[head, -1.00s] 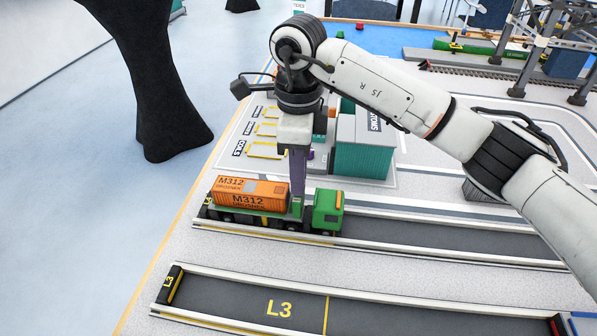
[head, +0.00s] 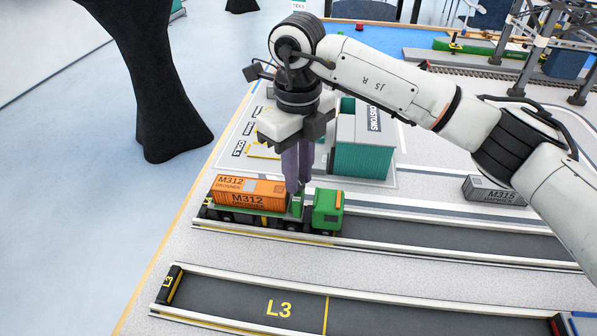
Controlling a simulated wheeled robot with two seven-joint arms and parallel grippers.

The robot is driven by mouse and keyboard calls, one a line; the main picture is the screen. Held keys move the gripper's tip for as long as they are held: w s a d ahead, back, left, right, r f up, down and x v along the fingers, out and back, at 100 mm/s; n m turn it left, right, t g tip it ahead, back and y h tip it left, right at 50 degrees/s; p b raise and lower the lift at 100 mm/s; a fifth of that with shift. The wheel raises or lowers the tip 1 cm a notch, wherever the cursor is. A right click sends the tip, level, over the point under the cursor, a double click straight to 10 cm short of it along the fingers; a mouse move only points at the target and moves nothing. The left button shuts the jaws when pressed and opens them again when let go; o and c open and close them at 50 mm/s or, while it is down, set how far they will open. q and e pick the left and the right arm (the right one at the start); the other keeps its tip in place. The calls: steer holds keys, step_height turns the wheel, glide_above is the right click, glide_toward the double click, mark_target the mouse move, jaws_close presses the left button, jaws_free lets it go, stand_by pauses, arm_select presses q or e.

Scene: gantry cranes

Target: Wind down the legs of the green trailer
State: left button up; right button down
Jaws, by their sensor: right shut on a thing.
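The green trailer (head: 262,212) stands in a dark lane behind a green truck cab (head: 327,210), at the left end of the lane. An orange container (head: 247,192) marked M312 lies on it. My right gripper (head: 296,190) points down at the front end of the trailer, between the container and the cab. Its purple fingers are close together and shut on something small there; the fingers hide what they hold. The trailer's legs cannot be made out. My left gripper is not in view.
A teal customs building (head: 362,150) stands right behind my right gripper. A grey container (head: 494,191) marked M315 lies to the right, partly near my arm. The empty lane L3 (head: 380,318) is in front. Crane frames (head: 530,60) stand at the back right.

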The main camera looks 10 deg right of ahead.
steer(key=m, duration=0.6)
steer(key=shift+s+f+m, duration=0.1)
steer(key=shift+f+m, duration=0.1)
steer(key=shift+m, duration=0.1)
steer(key=shift+a, duration=0.1)
stand_by(0.4)
steer(key=c, duration=1.6)
jaws_free()
steer(key=shift+o, duration=0.2)
steer(key=shift+r, duration=0.15)
step_height(320, 180, up, 10)
steer(key=shift+a, duration=0.1)
